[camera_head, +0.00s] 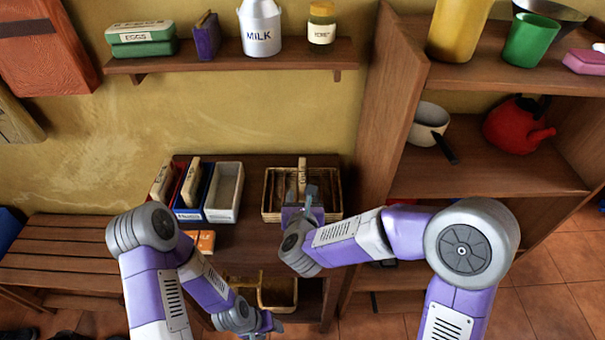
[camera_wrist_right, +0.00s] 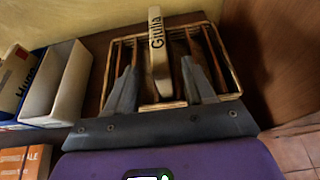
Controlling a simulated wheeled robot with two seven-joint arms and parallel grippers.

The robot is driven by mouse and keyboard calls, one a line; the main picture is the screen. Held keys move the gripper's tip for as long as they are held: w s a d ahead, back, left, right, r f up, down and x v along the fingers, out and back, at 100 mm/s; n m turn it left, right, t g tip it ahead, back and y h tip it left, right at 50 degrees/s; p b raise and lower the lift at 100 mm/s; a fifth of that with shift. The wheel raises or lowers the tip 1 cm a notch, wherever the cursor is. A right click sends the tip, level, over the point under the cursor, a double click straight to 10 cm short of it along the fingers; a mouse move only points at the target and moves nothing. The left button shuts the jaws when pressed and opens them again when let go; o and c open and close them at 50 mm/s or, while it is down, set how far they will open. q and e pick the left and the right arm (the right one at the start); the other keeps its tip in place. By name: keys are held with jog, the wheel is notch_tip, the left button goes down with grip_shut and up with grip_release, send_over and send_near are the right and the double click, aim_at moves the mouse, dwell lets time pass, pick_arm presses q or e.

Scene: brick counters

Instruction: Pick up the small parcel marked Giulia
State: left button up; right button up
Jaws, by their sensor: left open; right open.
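The small parcel marked Giulia (camera_wrist_right: 158,55) is a narrow cream block with dark lettering, standing upright in a wicker basket (camera_wrist_right: 230,70). In the head view the parcel (camera_head: 302,172) rises from the basket (camera_head: 272,208) on the brown counter. My right gripper (camera_wrist_right: 162,88) is open, and its two fingers stand on either side of the parcel, with gaps visible between them and it. In the head view my right gripper (camera_head: 303,200) is over the basket's front part. My left gripper (camera_head: 272,324) is low, in front of the counter, away from the parcel; it is open.
Left of the basket stand a white-topped bin (camera_head: 224,190) and blue and red bins holding parcels. An orange parcel (camera_head: 205,240) lies in front of them. A tall wooden shelf unit (camera_head: 385,110) rises close on the right. A wall shelf (camera_head: 230,60) hangs above.

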aim_at(303, 189)
jog(key=x, duration=0.4)
jog(key=b+x, duration=0.1)
jog(key=x, duration=0.1)
jog(key=shift+w+f, duration=0.2)
jog(key=shift+f, duration=0.25)
grip_shut()
